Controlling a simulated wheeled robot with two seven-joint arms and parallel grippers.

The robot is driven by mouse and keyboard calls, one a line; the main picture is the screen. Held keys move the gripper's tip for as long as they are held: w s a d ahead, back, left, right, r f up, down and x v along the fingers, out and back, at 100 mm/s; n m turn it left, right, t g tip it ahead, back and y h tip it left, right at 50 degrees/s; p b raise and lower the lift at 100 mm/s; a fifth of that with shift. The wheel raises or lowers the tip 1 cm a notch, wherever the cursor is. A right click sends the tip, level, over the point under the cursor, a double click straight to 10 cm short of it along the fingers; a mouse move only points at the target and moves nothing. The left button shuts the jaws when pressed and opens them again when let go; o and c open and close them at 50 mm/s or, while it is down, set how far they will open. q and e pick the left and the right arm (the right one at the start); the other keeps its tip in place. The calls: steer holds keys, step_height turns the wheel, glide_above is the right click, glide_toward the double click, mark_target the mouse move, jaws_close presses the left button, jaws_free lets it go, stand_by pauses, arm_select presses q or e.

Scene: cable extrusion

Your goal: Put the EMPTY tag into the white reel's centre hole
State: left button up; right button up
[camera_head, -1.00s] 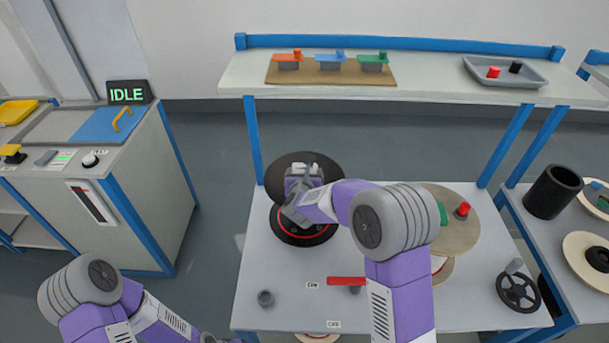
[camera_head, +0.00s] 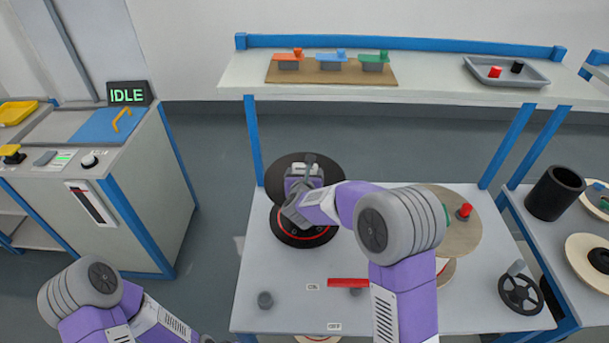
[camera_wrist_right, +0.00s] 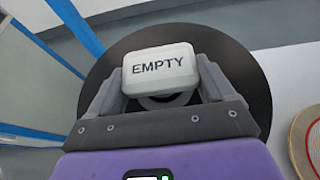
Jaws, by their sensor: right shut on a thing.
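My right gripper (camera_head: 309,166) is over the black reel (camera_head: 327,172) at the back left of the table. In the right wrist view it is shut on the white EMPTY tag (camera_wrist_right: 160,67), a rounded block with its lettering facing the camera. The reel's dark disc (camera_wrist_right: 250,75) lies behind the tag, and a grey ring shows just below it, partly hidden by the tag and fingers. I cannot pick out a white reel for certain; a pale tan-topped reel (camera_head: 459,236) stands at the table's right, partly behind my right arm. My left arm is at lower left, its fingers out of view.
Another pale reel (camera_head: 583,247) and a black cup (camera_head: 553,193) stand on the right-hand table. A shelf (camera_head: 430,81) spans the back.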

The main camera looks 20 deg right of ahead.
steer(key=shift+f+b, duration=0.4)
steer(key=shift+f, duration=0.2)
steer(key=shift+s+f, duration=0.1)
steer(key=shift+f, duration=0.1)
steer(key=shift+s+f, duration=0.15)
steer(key=shift+f, duration=0.15)
steer(key=shift+r, duration=0.85)
steer(key=shift+w+r, duration=0.1)
steer(key=shift+w, duration=0.1)
steer(key=shift+b, duration=0.4)
stand_by(0.4)
steer(key=shift+f, duration=0.65)
stand_by(0.3)
